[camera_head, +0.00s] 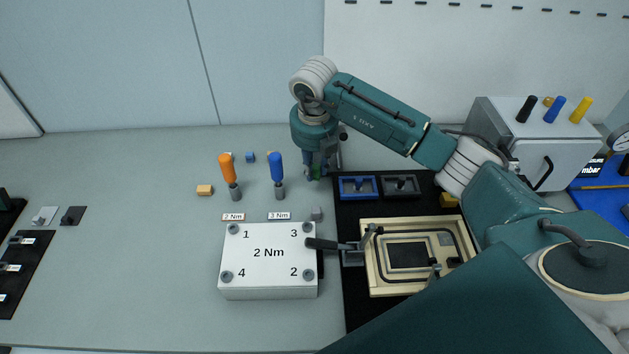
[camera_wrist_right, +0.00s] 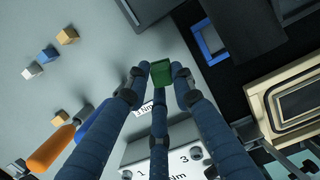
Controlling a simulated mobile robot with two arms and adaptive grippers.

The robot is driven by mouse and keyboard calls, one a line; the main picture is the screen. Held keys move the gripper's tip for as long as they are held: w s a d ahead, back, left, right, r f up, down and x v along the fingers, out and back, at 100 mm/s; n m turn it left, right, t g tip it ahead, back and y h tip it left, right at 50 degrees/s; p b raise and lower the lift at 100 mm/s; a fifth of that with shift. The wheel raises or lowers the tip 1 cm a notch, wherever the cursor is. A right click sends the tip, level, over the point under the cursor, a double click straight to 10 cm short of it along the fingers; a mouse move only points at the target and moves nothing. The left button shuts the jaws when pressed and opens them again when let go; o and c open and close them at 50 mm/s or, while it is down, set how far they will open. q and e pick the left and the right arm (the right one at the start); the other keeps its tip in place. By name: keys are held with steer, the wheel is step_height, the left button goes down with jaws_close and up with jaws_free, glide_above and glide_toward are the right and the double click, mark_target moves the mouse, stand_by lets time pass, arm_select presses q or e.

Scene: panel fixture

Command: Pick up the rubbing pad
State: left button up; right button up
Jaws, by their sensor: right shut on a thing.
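The rubbing pad appears to be the small green block (camera_wrist_right: 161,72), with dark sides, between the fingertips in the right wrist view. My right gripper (camera_wrist_right: 160,76) is shut on it, with fingers reaching it from both sides and a third from below. I cannot tell whether the pad touches the table. My left gripper is not in view.
Orange (camera_head: 227,168) and blue (camera_head: 276,168) screwdrivers stand close left of the gripper. A white numbered block (camera_head: 268,282) and a wooden fixture (camera_head: 377,282) with a black handle lie in front. A grey box (camera_head: 540,135) stands right.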

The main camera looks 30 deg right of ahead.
mark_target(314, 167)
step_height(314, 167, up, 13)
steer(key=b, duration=0.1)
steer(key=shift+r+b, duration=0.2)
steer(key=shift+b, duration=0.15)
steer(key=o, duration=0.4)
steer(key=c, duration=0.4)
steer(key=shift+f, duration=0.1)
